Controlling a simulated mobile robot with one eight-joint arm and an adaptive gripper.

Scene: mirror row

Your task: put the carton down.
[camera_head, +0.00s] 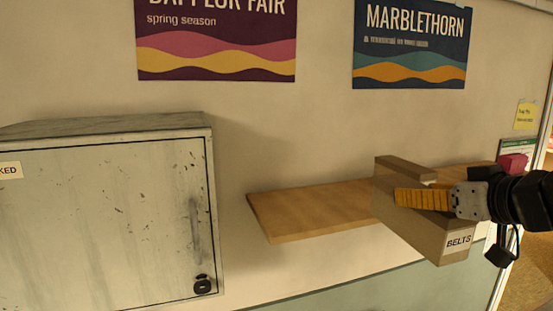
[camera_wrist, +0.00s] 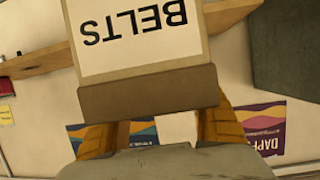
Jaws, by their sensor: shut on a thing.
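The carton (camera_head: 430,222) is a brown box with a white label reading BELTS. My gripper (camera_head: 425,199) is shut on it, with yellow-orange fingers along its side. In the head view the carton is in front of the right part of a wooden wall shelf (camera_head: 305,209) and hides some of it. I cannot tell whether the carton touches the shelf. In the wrist view the carton (camera_wrist: 150,95) fills the upper middle, its label upside down, with the fingers (camera_wrist: 160,135) on either side.
A pale metal cabinet (camera_head: 105,225) with a dark lock stands left of the shelf. The left part of the shelf is bare. A pink-red object (camera_head: 513,163) is near the shelf's right end. Two posters (camera_head: 215,42) hang above. A doorway edge is at far right.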

